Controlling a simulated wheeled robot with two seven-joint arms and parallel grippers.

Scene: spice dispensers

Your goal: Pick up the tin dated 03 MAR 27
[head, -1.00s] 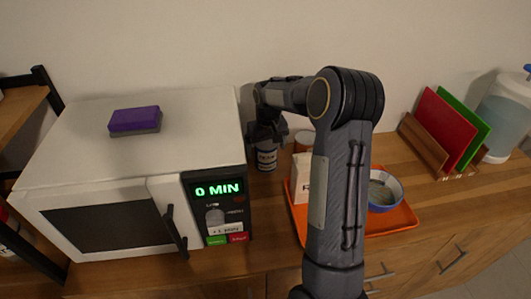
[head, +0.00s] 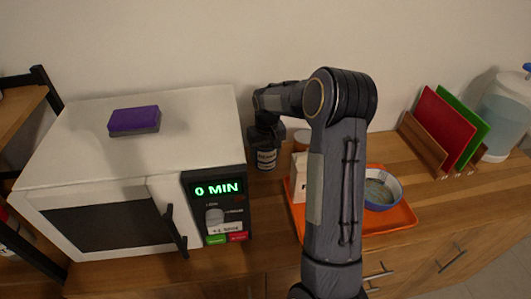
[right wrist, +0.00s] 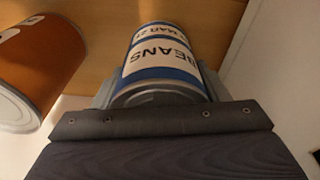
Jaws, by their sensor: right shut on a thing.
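A tin with a blue and white label reading "BEANS" (right wrist: 160,60) is between the fingers of my right gripper (right wrist: 155,92) in the right wrist view. A second label line reads in part "MAR"; its full date is not legible. In the head view the same tin (head: 266,159) is upright at the counter's back, right of the microwave, below my right gripper (head: 265,138). The gripper is shut on it from above. I cannot tell whether its base touches the counter. My left gripper is not in view.
An orange-brown tin (right wrist: 38,62) stands beside the held tin; its top shows in the head view (head: 304,136). The white microwave (head: 150,190) is close on the left. An orange tray (head: 395,222) with a blue bowl (head: 388,196) and a pale carton (head: 299,175) lies right.

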